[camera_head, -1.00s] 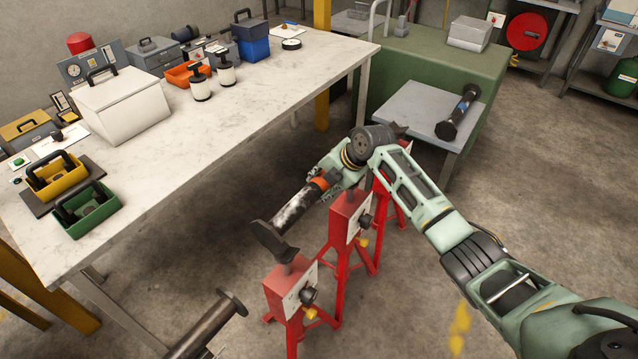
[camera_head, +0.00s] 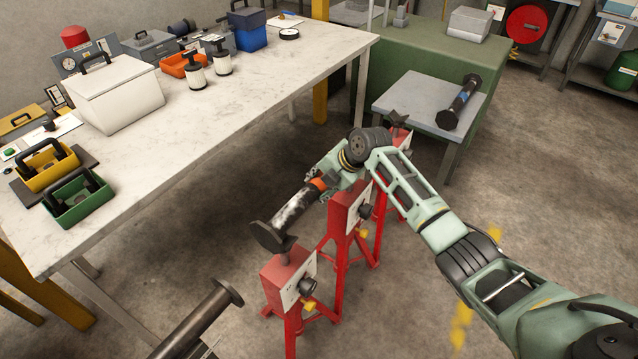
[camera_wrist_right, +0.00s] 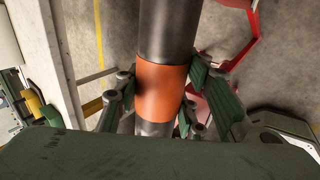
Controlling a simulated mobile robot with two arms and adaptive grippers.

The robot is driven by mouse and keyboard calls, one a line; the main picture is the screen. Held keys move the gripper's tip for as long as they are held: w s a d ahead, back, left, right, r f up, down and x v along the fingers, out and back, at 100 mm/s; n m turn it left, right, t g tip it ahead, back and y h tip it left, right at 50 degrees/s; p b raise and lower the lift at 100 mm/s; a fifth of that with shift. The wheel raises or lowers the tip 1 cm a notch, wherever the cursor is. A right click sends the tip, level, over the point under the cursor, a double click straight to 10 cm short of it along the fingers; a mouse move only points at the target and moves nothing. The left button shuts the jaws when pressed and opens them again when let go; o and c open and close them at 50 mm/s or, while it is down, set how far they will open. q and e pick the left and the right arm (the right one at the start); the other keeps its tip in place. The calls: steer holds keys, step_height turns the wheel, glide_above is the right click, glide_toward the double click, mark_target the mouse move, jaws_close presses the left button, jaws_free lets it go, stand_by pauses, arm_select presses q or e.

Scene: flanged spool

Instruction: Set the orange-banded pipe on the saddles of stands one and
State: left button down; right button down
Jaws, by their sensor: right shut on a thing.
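The orange-banded pipe (camera_head: 294,208) is a dark, scuffed flanged spool with an orange band. My right gripper (camera_head: 328,184) is shut on it at the band; the right wrist view shows the fingers on both sides of the orange band (camera_wrist_right: 162,90). The pipe lies above the row of red stands, its near flange (camera_head: 268,238) by the top of the nearest stand (camera_head: 287,278). A middle stand (camera_head: 347,212) and a farther stand (camera_head: 397,140) stand behind. My arm hides the pipe's far end. Whether the pipe touches the saddles cannot be told. My left gripper is not in view.
Another dark flanged pipe (camera_head: 200,318) shows at the bottom left. The long workbench (camera_head: 225,105) with boxes and bins runs along the left. Floor right of the stands is clear.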

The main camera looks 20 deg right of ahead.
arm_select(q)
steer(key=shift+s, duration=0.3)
arm_select(e)
steer(key=shift+w+r, duration=0.1)
steer(key=shift+r, duration=0.15)
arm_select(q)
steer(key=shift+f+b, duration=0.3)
arm_select(e)
steer(key=shift+f, duration=0.35)
